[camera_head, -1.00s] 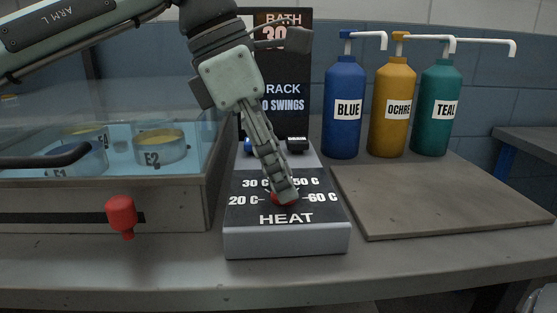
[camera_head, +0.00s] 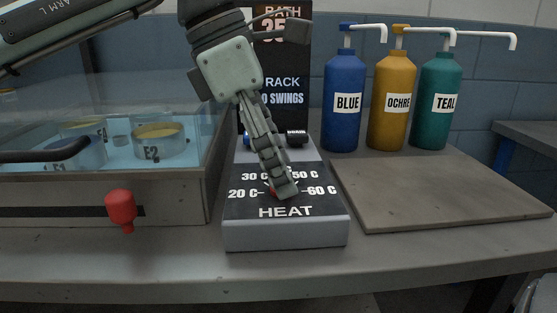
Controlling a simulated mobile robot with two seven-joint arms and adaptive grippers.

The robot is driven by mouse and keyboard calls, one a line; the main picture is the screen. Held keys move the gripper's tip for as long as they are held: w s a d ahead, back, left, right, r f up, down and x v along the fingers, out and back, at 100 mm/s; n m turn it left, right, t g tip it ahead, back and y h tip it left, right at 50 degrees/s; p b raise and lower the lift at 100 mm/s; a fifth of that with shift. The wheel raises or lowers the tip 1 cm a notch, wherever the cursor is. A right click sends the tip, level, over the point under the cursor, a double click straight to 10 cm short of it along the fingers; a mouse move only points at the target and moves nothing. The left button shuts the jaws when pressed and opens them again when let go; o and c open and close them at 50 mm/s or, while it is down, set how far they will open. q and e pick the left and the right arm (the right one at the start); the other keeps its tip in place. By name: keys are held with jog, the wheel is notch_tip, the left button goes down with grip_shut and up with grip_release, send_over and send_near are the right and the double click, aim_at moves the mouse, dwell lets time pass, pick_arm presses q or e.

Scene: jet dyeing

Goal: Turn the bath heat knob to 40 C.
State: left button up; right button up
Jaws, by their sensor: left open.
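The red heat knob (camera_head: 273,189) sits on the sloped black face of the heat control box (camera_head: 285,237), mostly hidden behind my fingers. Marks for 20 C, 30 C, 50 C and 60 C show around it; the 40 C mark at the top is covered, and I cannot see the knob's pointer. My left gripper (camera_head: 284,193) reaches down from above with its fingertips at the knob. Its jaws are open, though one finger hides most of the other. The bath display (camera_head: 283,75) behind is partly covered by my gripper and seems to read 35. My right gripper is out of view.
A glass-sided bath (camera_head: 105,193) with labelled cups and a red knob (camera_head: 121,208) on its front stands at left. Blue (camera_head: 343,125), ochre (camera_head: 388,126) and teal (camera_head: 434,126) pump bottles stand behind a bare grey board (camera_head: 440,190) at right.

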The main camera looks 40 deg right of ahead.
pick_arm(q)
jog(key=v, duration=1.2)
jog(key=shift+d, duration=0.1)
